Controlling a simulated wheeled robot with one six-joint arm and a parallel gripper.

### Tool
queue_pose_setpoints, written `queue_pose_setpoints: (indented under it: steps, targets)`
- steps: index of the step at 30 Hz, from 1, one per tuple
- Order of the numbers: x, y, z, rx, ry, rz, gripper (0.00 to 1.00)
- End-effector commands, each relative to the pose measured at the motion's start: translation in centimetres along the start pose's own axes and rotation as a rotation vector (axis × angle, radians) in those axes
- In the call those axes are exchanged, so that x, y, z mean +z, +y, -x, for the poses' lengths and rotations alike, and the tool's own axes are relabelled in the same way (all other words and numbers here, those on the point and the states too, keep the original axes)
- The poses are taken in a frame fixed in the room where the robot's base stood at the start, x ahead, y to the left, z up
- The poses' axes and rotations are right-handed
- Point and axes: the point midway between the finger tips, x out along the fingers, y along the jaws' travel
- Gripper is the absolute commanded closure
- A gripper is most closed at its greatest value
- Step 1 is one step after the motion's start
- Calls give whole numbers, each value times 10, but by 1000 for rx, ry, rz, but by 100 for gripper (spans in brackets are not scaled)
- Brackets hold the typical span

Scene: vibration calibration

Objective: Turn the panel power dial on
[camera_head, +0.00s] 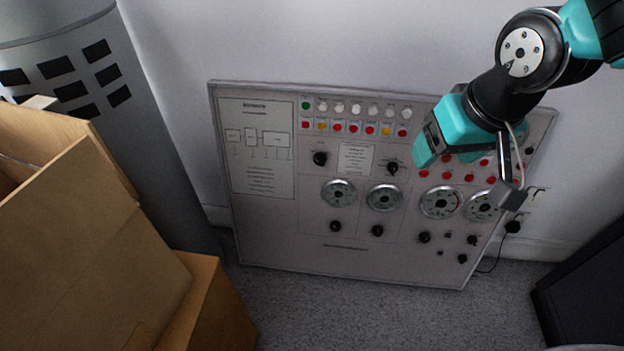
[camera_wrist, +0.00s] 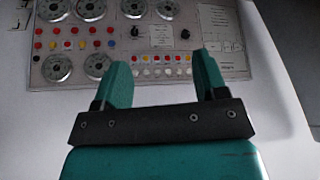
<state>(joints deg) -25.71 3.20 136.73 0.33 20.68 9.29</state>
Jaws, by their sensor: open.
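The grey control panel (camera_head: 290,245) leans against the wall in the head view. It carries black rotary knobs, including an upper-left knob (camera_head: 320,158), an upper-middle knob (camera_head: 393,168) and several along the lower part. I cannot read which one is the power dial. My gripper (camera_head: 447,155), teal, is in front of the panel's upper right and hides part of it. In the wrist view my gripper (camera_wrist: 164,75) is open and empty, its two fingers apart. The panel appears upside down there, with two black knobs (camera_wrist: 134,31) (camera_wrist: 185,33) beyond the fingers. No contact is visible.
Large round gauges (camera_head: 440,202), red buttons and coloured lamps cover the panel. Cardboard boxes (camera_head: 90,250) and a grey cylinder (camera_head: 150,130) stand at left. A dark object (camera_head: 590,290) is at lower right. Carpet (camera_head: 380,315) before the panel is clear.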

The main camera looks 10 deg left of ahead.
Motion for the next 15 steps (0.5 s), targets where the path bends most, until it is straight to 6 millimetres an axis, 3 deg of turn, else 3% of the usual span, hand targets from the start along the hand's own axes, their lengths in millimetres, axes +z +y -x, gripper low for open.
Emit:
queue_pose_setpoints:
  steps: [1,6,11,15]
  targets:
    - [-5,7,-70,81,45,-19,34]
    - [-49,26,-194,352,302,-20,34]
    - [-76,9,-291,537,603,125,34]
    - [-81,-32,-352,607,848,323,34]
